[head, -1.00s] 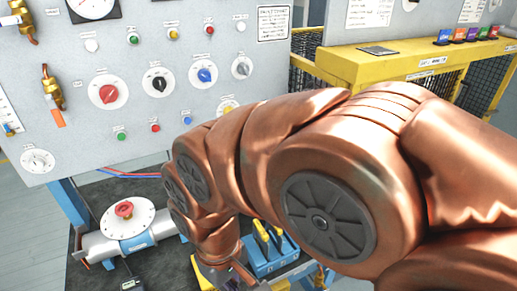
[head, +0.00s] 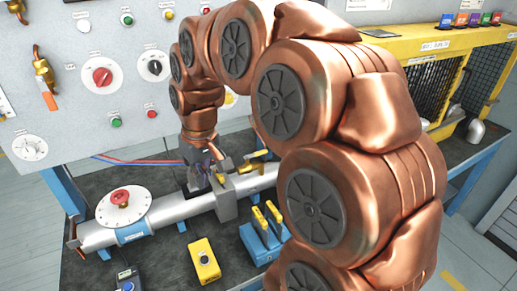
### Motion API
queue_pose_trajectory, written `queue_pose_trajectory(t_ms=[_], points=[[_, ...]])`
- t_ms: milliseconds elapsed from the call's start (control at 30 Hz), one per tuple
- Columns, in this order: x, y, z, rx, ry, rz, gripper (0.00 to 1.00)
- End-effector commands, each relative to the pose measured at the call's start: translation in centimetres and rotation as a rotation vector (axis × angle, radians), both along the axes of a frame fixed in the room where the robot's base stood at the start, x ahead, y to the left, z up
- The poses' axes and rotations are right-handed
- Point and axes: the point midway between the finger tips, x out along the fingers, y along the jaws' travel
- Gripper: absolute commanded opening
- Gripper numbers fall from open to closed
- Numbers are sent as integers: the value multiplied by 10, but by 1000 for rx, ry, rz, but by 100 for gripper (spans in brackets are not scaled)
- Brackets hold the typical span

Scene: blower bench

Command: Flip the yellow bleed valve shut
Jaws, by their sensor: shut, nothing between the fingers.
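A smaller yellow part (head: 218,178) shows at the block's left side. I take this to be the yellow bleed valve; my arm covers part of the area to its right. My gripper (head: 201,184) points down just left of the block, over the pipe. It is shut and empty. Whether it touches the valve or the pipe, I cannot tell.
A red knob on a white dial (head: 123,207) is on the pipe's left part. The control panel (head: 75,130) rises behind.

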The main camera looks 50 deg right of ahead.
Motion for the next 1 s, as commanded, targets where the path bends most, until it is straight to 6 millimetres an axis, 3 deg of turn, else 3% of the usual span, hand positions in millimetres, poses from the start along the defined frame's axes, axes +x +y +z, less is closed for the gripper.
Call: queue_pose_trajectory(t_ms=[100,233,400,533,700,1000], points=[[38,-48,-1,-1,-56,-50,0],[68,-109,2,-16,-116,-110,0],[89,-191,1,-49,-178,-192,0],[92,-242,-2,-73,-208,-244,0],[90,-276,-1,-95,-228,-278,0],[90,-282,-1,-99,-230,-283,0]])
